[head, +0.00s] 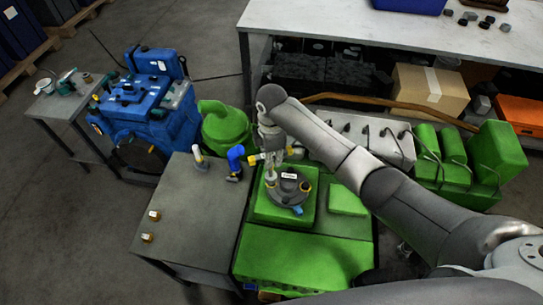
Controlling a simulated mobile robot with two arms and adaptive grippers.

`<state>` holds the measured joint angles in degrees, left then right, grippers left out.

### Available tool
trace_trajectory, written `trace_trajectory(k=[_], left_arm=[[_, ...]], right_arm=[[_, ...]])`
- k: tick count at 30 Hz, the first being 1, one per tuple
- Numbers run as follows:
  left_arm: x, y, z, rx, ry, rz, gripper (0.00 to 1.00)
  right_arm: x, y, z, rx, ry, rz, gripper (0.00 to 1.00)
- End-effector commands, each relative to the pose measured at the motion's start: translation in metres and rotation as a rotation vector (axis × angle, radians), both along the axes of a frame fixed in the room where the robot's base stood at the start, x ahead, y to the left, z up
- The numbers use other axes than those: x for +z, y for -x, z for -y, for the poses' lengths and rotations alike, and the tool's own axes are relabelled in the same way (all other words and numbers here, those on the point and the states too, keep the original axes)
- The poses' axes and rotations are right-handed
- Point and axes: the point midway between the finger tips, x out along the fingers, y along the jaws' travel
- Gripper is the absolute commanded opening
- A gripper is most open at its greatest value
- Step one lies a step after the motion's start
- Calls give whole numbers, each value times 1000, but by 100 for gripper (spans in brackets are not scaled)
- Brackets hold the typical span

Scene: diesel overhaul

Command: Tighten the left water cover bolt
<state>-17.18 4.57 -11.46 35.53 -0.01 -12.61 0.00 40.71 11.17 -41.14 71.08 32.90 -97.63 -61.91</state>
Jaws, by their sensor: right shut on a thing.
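The round dark grey water cover (287,193) with a white label lies on top of the green engine block (323,262). My right gripper (270,178) points down at the cover's left side. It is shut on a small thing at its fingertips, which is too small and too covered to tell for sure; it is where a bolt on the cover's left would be. A darker bolt-like bump (305,186) shows on the cover's right side. A blue piece (297,210) shows at the cover's front edge. My left gripper is out of view.
A grey table (190,225) left of the engine holds a blue elbow pipe (235,158), a white-and-yellow bottle-like item (198,155) and two small brass fittings (148,237). A green tank (226,125) stands behind. A white bench (330,22) is at the back.

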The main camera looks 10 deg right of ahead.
Motion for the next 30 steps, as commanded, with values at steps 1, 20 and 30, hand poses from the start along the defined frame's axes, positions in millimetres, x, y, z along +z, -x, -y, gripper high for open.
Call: trace_trajectory(k=[1,20,30], left_arm=[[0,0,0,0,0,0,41],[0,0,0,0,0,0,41],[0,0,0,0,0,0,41]], right_arm=[[1,-1,0,38,0,2,0],[1,-2,1,532,0,2,0],[1,-1,0,609,-2,1,0]])
